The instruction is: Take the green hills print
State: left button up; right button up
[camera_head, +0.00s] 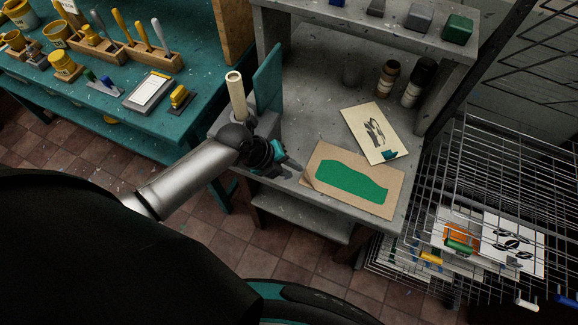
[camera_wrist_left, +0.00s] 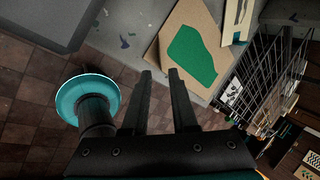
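The green hills print (camera_head: 382,203), a brown sheet with a green hill shape, lies flat on the grey bench near its front edge. It also shows in the left wrist view (camera_wrist_left: 168,48), just beyond my fingertips. My left gripper (camera_head: 295,165) is by the print's left corner, above the bench front. In the left wrist view its two dark fingers (camera_wrist_left: 160,74) stand apart with nothing visibly held between them. Whether they touch the print's edge I cannot tell. My right gripper is in neither view.
A cream print with a dark figure (camera_head: 360,122) lies behind the green one, close to it. A teal upright panel (camera_head: 268,80) stands at the bench's left. A wire rack (camera_head: 480,190) holding prints is at the right. Bottles (camera_head: 418,82) stand behind.

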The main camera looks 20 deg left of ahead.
aim_at(309, 179)
pick_arm(q)
jog(key=b+x, duration=0.6)
jog(key=x, duration=0.1)
jog(key=shift+f, duration=0.4)
jog(key=shift+r, duration=0.15)
grip_shut()
jog(key=shift+w, duration=0.1)
